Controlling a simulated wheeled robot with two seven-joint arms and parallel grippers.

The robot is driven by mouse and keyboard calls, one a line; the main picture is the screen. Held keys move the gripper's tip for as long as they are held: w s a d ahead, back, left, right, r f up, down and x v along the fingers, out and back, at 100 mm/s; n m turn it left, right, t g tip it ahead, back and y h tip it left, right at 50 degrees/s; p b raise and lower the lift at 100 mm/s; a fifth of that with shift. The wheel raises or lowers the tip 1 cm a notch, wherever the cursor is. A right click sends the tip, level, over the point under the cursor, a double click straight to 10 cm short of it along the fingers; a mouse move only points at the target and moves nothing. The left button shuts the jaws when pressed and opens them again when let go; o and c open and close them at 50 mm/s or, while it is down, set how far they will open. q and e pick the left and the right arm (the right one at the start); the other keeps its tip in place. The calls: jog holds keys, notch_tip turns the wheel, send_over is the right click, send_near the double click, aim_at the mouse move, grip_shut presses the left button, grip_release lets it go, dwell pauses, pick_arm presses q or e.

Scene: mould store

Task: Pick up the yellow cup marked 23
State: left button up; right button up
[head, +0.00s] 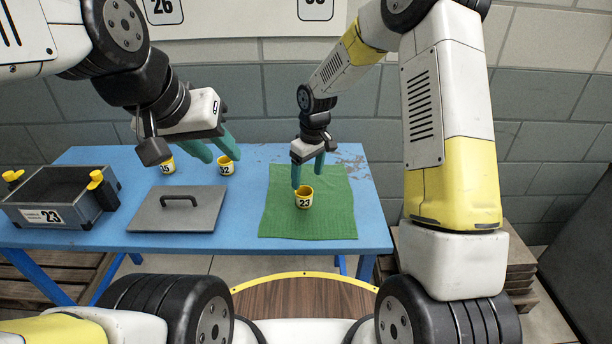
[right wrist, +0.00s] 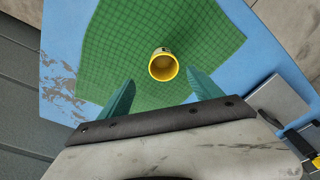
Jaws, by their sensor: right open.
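The yellow cup marked 23 (head: 303,199) stands upright on the green mat (head: 335,215). My right gripper (head: 307,181) is open and empty, just behind and above this cup, its fingers pointing down. In the right wrist view the cup (right wrist: 163,67) shows its open mouth just beyond the gap between the two teal fingertips (right wrist: 160,80), with mat visible around it. My left gripper (head: 222,157) is open, its fingers apart, over the back left of the table near a yellow cup marked 32 (head: 226,169). Whether it touches that cup I cannot tell.
Another yellow cup (head: 168,166), partly hidden by my left gripper, stands at the back left. A grey lid (head: 160,219) with a dark handle lies on the blue table (head: 245,238). A grey crate marked 23 (head: 75,215) with yellow clips stands at the left. The mat is otherwise clear.

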aim_at(304, 192)
jog(key=f, duration=0.5)
jog(key=a+f, duration=0.1)
jog(key=f, duration=0.1)
jog(key=shift+f, duration=0.2)
jog(key=c, duration=1.4)
jog(key=shift+r, duration=0.15)
